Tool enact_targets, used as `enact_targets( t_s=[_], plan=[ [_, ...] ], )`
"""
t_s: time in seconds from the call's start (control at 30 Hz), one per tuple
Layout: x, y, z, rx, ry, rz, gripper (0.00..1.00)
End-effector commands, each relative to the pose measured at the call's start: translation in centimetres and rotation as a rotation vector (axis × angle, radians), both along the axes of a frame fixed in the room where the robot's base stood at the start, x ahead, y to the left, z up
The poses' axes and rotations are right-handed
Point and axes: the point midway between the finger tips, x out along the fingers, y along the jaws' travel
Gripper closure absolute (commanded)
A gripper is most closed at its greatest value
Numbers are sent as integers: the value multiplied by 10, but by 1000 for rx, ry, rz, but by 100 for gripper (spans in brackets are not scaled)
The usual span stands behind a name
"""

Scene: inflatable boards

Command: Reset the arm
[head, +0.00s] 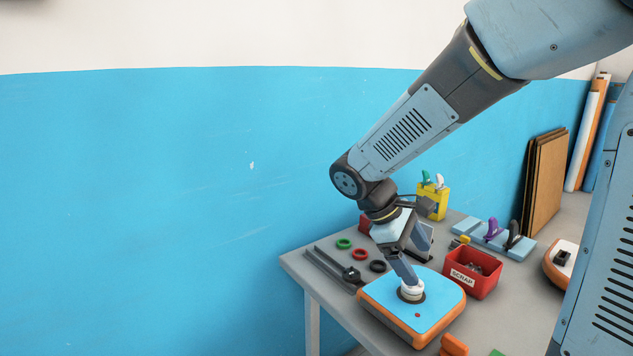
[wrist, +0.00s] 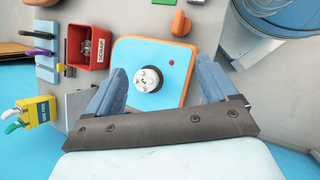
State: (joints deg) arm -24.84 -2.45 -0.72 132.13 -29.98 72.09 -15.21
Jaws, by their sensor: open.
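My gripper (wrist: 158,88) is open in the wrist view, its two blue-grey fingers spread wide with nothing held between them. It also shows in the head view (head: 408,277), pointing down over a blue-topped board with an orange edge (head: 440,312). A round white valve-like part (wrist: 147,79) in a dark ring sits on the board, between the fingers as seen from the wrist. In the head view the fingers partly cover this part (head: 412,291). Whether the fingers touch it cannot be told.
A red SCRAP bin (head: 473,273) stands right of the board on the grey table (head: 325,285). Behind are a yellow holder (head: 434,201) and a blue rack (head: 500,238) with dark handles. Rings (head: 360,254) and a black tool lie left.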

Motion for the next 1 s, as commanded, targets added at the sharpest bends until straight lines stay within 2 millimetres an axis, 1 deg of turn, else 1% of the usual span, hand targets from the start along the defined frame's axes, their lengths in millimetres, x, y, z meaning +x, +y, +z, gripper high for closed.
enact_targets(
  t_s=[0.03, 0.1, 0.4, 0.8, 1.0],
  plan=[
    [-7, -6, 6, 39, -37, -41, 14],
    [-15, -12, 14, 94, -88, -100, 14],
    [-49, -31, 43, 319, -309, -347, 14],
    [-91, -44, 80, 600, -631, -655, 14],
    [-105, -46, 93, 696, -750, -754, 14]
  ],
)
